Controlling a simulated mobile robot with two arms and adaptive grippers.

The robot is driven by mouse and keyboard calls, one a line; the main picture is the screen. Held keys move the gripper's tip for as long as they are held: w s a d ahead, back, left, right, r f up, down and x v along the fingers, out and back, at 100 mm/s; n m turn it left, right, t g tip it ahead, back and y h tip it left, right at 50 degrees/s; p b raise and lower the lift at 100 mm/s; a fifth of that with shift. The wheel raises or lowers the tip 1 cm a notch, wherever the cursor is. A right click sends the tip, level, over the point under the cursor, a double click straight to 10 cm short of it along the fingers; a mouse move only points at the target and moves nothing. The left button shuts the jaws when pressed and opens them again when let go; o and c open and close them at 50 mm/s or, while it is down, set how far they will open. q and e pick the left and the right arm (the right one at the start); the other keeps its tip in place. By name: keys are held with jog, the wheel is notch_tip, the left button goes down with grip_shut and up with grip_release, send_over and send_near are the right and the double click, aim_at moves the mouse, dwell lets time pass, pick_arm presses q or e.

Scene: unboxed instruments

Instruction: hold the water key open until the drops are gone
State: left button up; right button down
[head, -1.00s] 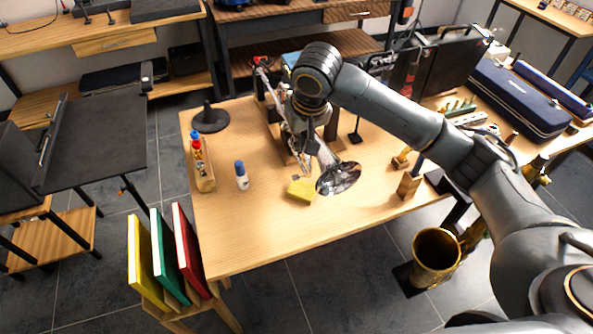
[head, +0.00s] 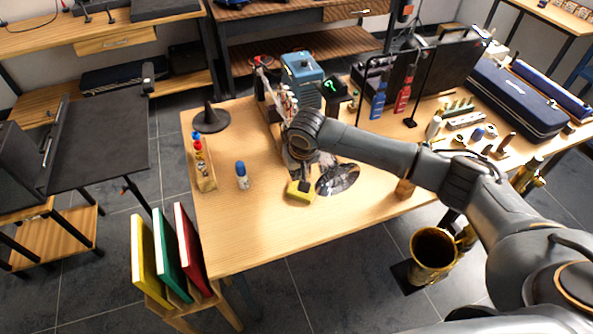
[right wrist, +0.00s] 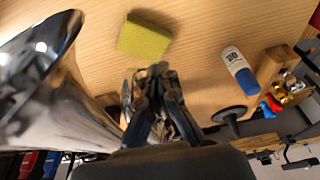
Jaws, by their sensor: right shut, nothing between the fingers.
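A silver instrument lies on the wooden table, with its shiny bell (head: 338,179) towards the front edge; the bell also shows large at the left of the right wrist view (right wrist: 45,75). A yellow sponge (head: 298,197) lies on the table beside the bell, and in the right wrist view (right wrist: 144,38). My right gripper (head: 305,184) is shut and empty, its fingertips (right wrist: 158,72) pointing down near the sponge and left of the bell. I cannot tell whether it touches anything. My arm hides much of the instrument. I cannot make out the water key or any drops. My left gripper is not in view.
A small white bottle with a blue cap (head: 241,176) stands left of the sponge. The table's front left is clear.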

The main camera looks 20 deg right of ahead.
jog(key=shift+a+f+h+p, duration=0.1)
jog(key=shift+f+h+p, duration=0.2)
jog(key=shift+h+p, duration=0.1)
dwell(0.4)
jog(key=shift+r, duration=0.1)
dwell(3.1)
jog(key=shift+r+p, duration=0.75)
jog(key=shift+p, duration=0.4)
